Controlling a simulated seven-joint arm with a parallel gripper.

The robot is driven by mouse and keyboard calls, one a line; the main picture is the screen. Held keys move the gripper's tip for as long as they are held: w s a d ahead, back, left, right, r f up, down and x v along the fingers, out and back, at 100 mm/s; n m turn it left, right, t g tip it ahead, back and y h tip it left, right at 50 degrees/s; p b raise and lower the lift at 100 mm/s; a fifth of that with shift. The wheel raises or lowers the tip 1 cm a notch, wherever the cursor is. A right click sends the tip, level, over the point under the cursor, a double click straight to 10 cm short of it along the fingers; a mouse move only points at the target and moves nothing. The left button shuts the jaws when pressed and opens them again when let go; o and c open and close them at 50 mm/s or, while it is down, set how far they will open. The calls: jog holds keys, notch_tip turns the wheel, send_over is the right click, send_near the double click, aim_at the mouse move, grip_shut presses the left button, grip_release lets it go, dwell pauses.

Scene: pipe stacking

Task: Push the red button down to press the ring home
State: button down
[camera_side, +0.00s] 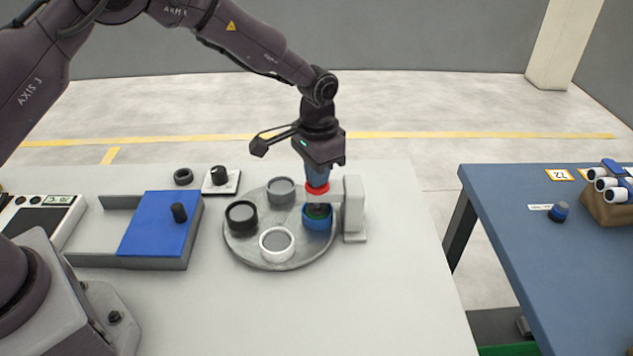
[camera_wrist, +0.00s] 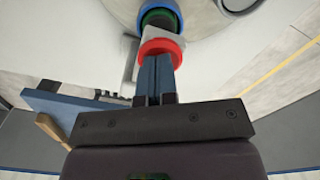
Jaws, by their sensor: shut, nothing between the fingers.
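The red button (camera_side: 317,188) sits on top of the grey press arm, above the blue cup (camera_side: 317,222) on the round plate. In the wrist view the red button (camera_wrist: 163,47) is a red disc at the fingertips. A green ring (camera_side: 316,211) shows at the mouth of the blue cup; it also shows in the wrist view (camera_wrist: 160,18). My gripper (camera_side: 317,180) points down, its blue fingers shut together with nothing between them. The fingertips are at the button's top and appear to touch it. How deep the ring sits is partly hidden by the press arm.
The press post (camera_side: 354,208) stands right of the cup. The round grey plate (camera_side: 258,255) also carries a black, a grey and a white cup. A blue sliding lid (camera_side: 155,225) with a knob lies left. A blue table (camera_side: 540,250) stands apart at right.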

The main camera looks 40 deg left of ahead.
jog(key=shift+r, duration=3.5)
